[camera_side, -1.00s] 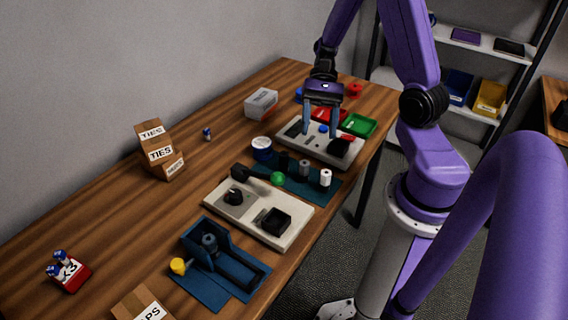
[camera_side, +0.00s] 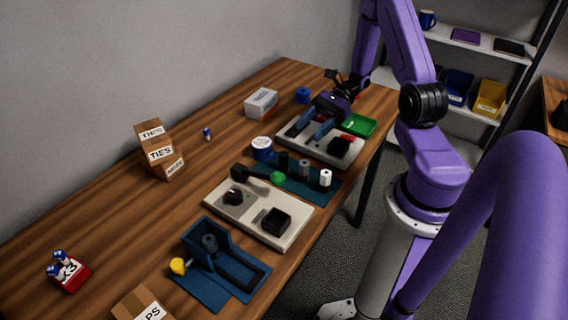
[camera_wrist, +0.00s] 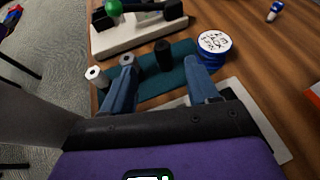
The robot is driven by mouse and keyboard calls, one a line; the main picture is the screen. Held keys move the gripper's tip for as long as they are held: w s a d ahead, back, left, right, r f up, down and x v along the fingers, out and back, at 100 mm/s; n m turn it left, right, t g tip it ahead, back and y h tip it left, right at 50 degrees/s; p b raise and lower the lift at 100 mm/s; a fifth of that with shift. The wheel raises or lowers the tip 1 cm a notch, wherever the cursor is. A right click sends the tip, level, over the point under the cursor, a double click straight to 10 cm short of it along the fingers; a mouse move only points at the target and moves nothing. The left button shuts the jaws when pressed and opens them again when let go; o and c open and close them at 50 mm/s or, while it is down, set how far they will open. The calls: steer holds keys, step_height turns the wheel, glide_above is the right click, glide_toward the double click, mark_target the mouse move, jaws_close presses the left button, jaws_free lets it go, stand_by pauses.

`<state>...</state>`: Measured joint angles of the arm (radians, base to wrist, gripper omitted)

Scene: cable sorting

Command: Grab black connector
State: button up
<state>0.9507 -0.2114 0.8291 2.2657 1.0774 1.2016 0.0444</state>
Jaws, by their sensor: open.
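A black upright cylinder (camera_side: 283,160) stands on the teal mat (camera_side: 313,190), in line with a grey one (camera_side: 304,169) and a white one (camera_side: 325,178). It also shows in the wrist view (camera_wrist: 163,55), between my fingertips in the picture but beyond them. I cannot tell for sure which black part is the connector. My gripper (camera_side: 304,135) is open and empty, tilted over the far grey board (camera_side: 345,160), with its fingers pointing toward the mat. It also shows in the wrist view (camera_wrist: 162,66).
A blue-and-white round tub (camera_side: 262,149) stands close beside the black cylinder. A near board (camera_side: 228,211) carries black parts. A green tray (camera_side: 359,125) is at the far right.

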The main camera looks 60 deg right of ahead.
mark_target(285, 153)
steer(key=x, duration=1.1)
steer(key=shift+f, duration=0.25)
steer(key=shift+w, duration=0.1)
steer(key=c, duration=1.1)
